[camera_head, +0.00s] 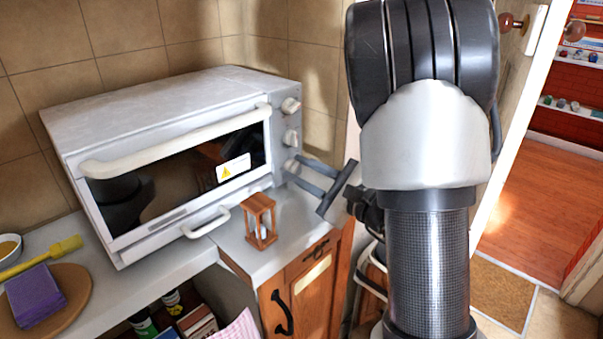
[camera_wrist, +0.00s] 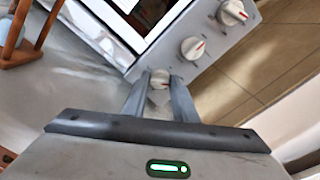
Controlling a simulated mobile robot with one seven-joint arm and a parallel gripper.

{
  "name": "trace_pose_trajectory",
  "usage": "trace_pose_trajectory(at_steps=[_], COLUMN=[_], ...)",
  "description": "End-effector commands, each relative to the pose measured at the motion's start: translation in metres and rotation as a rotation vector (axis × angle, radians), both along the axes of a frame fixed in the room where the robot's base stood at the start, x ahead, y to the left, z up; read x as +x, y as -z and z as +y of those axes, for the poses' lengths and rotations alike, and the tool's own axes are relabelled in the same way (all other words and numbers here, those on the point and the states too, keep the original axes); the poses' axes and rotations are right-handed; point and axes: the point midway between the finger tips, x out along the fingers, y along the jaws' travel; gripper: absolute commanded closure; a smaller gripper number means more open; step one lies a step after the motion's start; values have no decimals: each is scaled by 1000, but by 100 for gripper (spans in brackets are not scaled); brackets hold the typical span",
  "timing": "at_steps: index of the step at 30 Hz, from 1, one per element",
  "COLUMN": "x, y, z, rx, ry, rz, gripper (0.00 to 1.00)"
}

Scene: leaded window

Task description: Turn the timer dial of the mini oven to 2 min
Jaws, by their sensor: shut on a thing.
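The mini oven (camera_head: 180,119) is a white and grey box with a glass door, standing on the counter against the tiled wall. Three round knobs run down its right front panel. The lowest knob (camera_wrist: 159,80) sits between the fingertips of my gripper (camera_wrist: 158,84), which is shut on it. In the head view my gripper (camera_head: 297,172) reaches this lowest knob from the right, and its fingers partly hide it. The dial's scale and the held knob's setting are too small to read.
A small wooden hourglass (camera_head: 261,221) stands on the counter just in front of the oven, left of my gripper. A purple block (camera_head: 36,296) lies on a round board at the far left. A wooden cabinet (camera_head: 303,291) is below. Open floor lies at the right.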

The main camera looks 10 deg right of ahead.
Motion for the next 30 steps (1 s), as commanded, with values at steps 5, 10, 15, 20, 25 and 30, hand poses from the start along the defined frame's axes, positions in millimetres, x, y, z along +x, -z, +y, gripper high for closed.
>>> trace_pose_trajectory(at_steps=[5, 10, 15, 20, 25, 30], x=[0, 0, 0, -1, -16, -48], y=[0, 0, 0, 0, -1, -1], z=[0, 0, 0, -1, -13, -35], rx=[4, 3, 3, 3, 2, 3], ry=[1, 1, 0, 1, 4, 8], rz=[3, 3, 2, 3, 2, 3], gripper=[97, 56, 56, 56, 56, 56])
